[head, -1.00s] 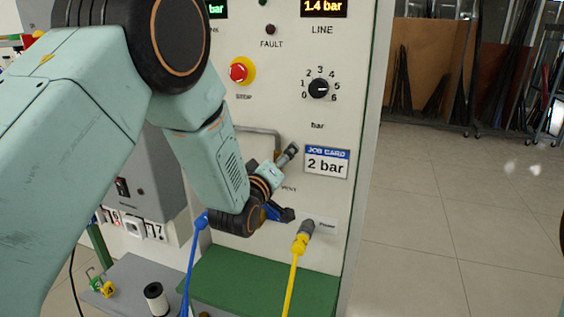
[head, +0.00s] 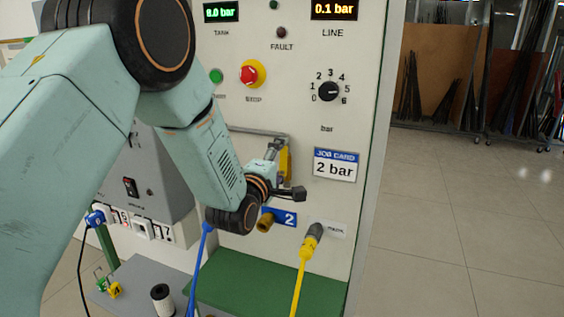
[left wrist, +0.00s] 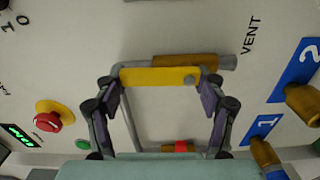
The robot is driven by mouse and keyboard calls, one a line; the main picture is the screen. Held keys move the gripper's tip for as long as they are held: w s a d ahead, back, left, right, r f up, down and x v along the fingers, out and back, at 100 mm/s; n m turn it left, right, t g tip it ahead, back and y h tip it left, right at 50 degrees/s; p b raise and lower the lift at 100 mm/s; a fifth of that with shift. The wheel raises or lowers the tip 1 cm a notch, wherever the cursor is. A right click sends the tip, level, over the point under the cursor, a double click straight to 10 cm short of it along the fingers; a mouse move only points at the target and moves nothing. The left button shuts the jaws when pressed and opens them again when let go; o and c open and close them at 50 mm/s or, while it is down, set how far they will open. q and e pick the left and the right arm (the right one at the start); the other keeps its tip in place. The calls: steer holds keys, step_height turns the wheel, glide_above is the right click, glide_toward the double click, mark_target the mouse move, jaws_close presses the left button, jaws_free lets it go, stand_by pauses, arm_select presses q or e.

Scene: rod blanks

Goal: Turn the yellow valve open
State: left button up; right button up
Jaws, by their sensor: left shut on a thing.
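The yellow valve handle (left wrist: 160,77) lies across the left wrist view, in line with the brass valve body (left wrist: 195,61) just behind it. My left gripper (left wrist: 161,88) is shut on the handle, one finger at each end. In the head view the left gripper (head: 287,170) is at the panel beside the job card, and a strip of the yellow handle (head: 285,162) shows between its fingers. The rest of the valve is hidden there by the gripper. My right gripper is not in view.
The panel carries a red stop button (head: 250,74), a dial (head: 328,91) and a LINE display (head: 334,9) reading 0.1 bar. A blue hose (head: 196,270) and a yellow hose (head: 301,275) hang below. Brass port 2 (head: 265,222) is close under the gripper.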

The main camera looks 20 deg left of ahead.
arm_select(q)
steer(key=shift+a+n, duration=0.1)
steer(key=shift+n, duration=0.2)
steer(key=o, duration=1.2)
steer(key=s, duration=1.2)
steer(key=shift+a, duration=0.2)
steer(key=shift+w, duration=0.1)
steer(key=w, duration=1.2)
steer(key=shift+d, duration=0.2)
steer(key=shift+s, duration=0.15)
